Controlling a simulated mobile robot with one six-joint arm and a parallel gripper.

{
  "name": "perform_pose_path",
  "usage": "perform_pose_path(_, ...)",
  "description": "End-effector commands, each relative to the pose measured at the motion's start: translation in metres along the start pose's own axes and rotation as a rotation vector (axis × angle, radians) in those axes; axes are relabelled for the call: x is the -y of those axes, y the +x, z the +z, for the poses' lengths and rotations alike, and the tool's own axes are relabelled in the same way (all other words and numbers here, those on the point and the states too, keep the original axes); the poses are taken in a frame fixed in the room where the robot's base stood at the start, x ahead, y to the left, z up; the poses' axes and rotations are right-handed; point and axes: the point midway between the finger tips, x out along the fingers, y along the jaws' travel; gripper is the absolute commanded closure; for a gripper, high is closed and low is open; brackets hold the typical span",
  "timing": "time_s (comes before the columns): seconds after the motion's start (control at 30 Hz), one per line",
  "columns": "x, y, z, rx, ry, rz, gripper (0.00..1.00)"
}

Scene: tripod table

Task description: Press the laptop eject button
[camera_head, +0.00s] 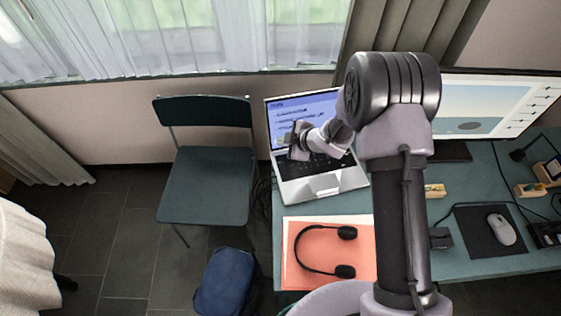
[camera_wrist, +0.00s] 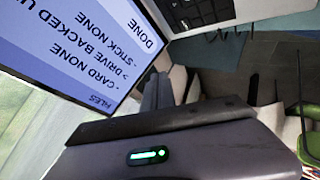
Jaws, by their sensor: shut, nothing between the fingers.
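The open laptop (camera_head: 325,187) stands on the left part of the desk, its screen lit. The screen (camera_wrist: 75,40) shows in the wrist view with lines such as "DRIVE BACKED U", "STICK NONE", "CARD NONE" and "DONE". Part of the keyboard (camera_wrist: 205,12) is at the top of that view. My gripper (camera_head: 293,154) is at the left side of the laptop, over or beside the keyboard's left edge; I cannot tell whether it touches. It also shows in the wrist view (camera_wrist: 168,88), shut and empty. I cannot make out the eject button in either view.
A headset (camera_head: 318,252) lies on an orange folder (camera_head: 290,262) in front of the laptop. A chair (camera_head: 205,185) stands left of the desk, with a blue bag (camera_head: 225,282) on the floor. A monitor (camera_head: 485,105) and mouse (camera_head: 502,229) are at right.

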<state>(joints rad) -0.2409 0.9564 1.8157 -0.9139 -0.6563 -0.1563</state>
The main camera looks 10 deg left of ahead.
Motion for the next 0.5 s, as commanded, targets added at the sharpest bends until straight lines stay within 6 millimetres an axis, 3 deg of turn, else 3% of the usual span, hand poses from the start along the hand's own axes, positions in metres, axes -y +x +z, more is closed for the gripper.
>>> perform_pose_path(0.27, 0.008, 0.011, 0.008, 0.001, 0.001, 0.0, 1.0)
perform_pose_path(0.5, 0.026, 0.036, 0.026, 0.001, 0.002, 0.001, 1.0)
